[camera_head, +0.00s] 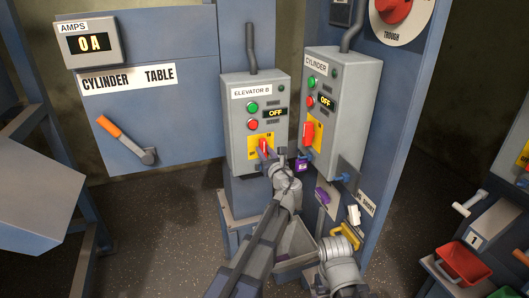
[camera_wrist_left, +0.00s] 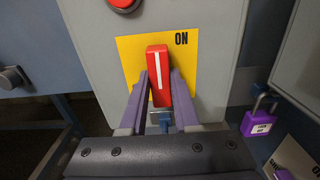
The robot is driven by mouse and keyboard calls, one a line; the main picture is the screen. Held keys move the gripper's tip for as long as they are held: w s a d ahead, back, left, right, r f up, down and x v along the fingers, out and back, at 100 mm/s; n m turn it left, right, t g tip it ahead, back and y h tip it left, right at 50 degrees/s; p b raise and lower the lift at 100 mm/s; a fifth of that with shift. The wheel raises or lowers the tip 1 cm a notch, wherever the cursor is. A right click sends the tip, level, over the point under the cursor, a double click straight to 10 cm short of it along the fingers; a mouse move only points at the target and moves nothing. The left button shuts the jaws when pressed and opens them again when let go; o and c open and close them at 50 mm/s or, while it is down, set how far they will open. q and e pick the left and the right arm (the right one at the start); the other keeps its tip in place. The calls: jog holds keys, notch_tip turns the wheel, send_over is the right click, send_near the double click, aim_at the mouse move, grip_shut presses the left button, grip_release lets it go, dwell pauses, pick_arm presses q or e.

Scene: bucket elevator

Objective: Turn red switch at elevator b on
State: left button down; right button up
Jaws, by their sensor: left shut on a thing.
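The elevator B box (camera_head: 238,105) is a grey panel with green and red buttons and a display reading OFF. Its red switch (camera_head: 263,146) sits on a yellow plate (camera_head: 252,150) low on the box. My left gripper (camera_head: 268,156) is at this switch. In the left wrist view the red switch (camera_wrist_left: 158,75) stands nearly upright, its white line pointing up, with ON printed to its upper right. The two purple fingers of my left gripper (camera_wrist_left: 161,90) are shut on it from both sides. My right gripper cannot be made out.
The cylinder box (camera_head: 340,110) with its own red switch (camera_head: 308,133) stands close on the right. A purple padlock (camera_head: 302,165) hangs between the boxes. An orange-handled lever (camera_head: 120,135) is on the left panel. A red bin (camera_head: 463,262) is at lower right.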

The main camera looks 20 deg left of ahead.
dwell(0.4)
pick_arm(q)
jog(key=c, duration=0.6)
grip_release()
jog(key=shift+c, duration=0.2)
jog(key=v, duration=0.7)
jog(key=shift+s+d, duration=0.25)
jog(key=shift+s, duration=0.1)
